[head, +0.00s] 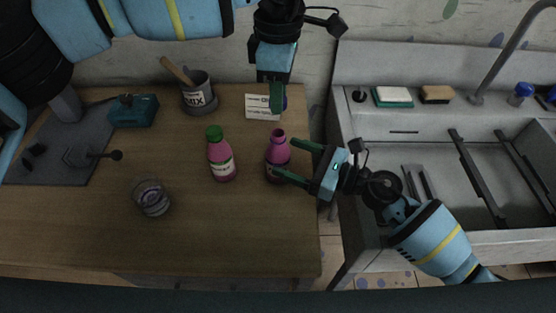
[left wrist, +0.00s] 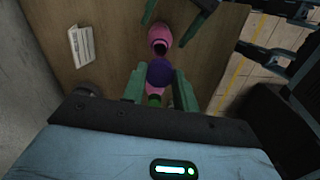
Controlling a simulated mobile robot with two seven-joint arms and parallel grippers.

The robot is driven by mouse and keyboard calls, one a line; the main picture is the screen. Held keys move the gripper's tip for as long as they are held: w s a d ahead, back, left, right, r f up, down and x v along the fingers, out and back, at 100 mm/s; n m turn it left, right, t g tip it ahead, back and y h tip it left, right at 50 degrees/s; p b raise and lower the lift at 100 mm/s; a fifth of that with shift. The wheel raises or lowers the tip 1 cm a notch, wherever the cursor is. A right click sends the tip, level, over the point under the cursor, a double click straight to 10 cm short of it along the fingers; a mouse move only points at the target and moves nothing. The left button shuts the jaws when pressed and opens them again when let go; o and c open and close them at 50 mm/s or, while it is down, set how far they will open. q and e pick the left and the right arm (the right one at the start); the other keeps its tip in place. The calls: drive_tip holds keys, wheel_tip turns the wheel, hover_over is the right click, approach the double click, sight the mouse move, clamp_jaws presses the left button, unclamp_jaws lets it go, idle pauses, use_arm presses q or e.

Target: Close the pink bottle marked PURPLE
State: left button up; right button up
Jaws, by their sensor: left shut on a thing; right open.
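An open pink bottle (head: 278,149) stands upright near the table's right edge, its neck bare; its label is too small to read. It also shows in the left wrist view (left wrist: 160,36). My left gripper (head: 277,106) is above and behind this bottle, pointing down, shut on a purple cap (left wrist: 160,72). The cap is mostly hidden by the fingers in the head view. My right gripper (head: 290,158) is open, its fingers on either side of the open bottle; contact cannot be told. A second pink bottle (head: 221,161) with a green cap (head: 214,132) stands to the left.
A white card (head: 262,113) lies on the table (head: 210,230) behind the bottles. A grey MIX cup (head: 199,93) holds a wooden stick. A clear glass (head: 151,197) stands front left, and a teal device (head: 134,111) behind it. A sink (head: 470,165) is to the right.

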drive_tip(key=shift+x, duration=2.7)
drive_tip(key=c, duration=1.5)
use_arm(q)
hover_over(279, 133)
drive_tip(key=shift+f, duration=2.5)
use_arm(e)
drive_tip(key=shift+o, duration=0.2)
use_arm(q)
drive_tip(key=shift+f, duration=0.9)
drive_tip(key=shift+f, duration=0.55)
